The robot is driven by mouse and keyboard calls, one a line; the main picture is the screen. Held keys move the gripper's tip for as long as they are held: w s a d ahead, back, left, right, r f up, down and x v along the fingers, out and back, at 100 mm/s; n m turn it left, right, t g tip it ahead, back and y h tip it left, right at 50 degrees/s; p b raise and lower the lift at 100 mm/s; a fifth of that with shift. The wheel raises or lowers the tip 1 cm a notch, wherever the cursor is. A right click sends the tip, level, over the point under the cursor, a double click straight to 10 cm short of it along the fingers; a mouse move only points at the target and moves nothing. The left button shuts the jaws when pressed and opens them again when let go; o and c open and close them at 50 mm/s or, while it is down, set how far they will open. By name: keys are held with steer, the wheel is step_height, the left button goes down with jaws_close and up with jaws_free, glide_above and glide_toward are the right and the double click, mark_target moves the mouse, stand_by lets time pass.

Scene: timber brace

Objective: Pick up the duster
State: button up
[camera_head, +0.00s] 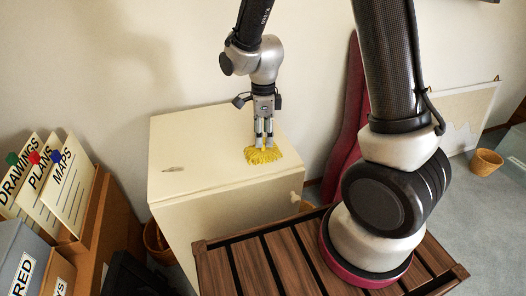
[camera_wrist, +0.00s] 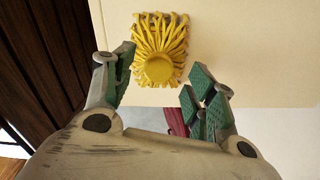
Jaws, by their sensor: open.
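The duster (camera_head: 263,155) is a yellow, fringed thing lying on top of a cream cabinet (camera_head: 190,150), near its right front part. My gripper (camera_head: 264,143) points down just over it in the head view, and its fingertips overlap the duster's back part there. In the wrist view the duster (camera_wrist: 158,55) shows from above, with a round yellow knob in its middle. My gripper (camera_wrist: 160,85) is open there, with a green-padded finger on each side. The knob lies between the fingers, nearer the left one. I cannot tell whether the fingers touch it.
A small grey object (camera_head: 173,169) lies on the cabinet top at left. A slatted brown wooden platform (camera_head: 250,265) is in front. Folders marked DRAWINGS, PLANS and MAPS (camera_head: 62,180) stand at the left. A wicker basket (camera_head: 486,161) is on the floor at right.

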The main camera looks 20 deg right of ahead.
mark_target(264, 140)
steer(key=shift+s+f, duration=0.1)
steer(key=shift+f, duration=1.35)
steer(key=c, duration=1.2)
steer(key=shift+r, duration=0.1)
steer(key=shift+c, duration=0.2)
step_height(264, 140, up, 10)
steer(key=shift+f, duration=0.1)
steer(key=o, duration=0.6)
steer(key=c, duration=0.4)
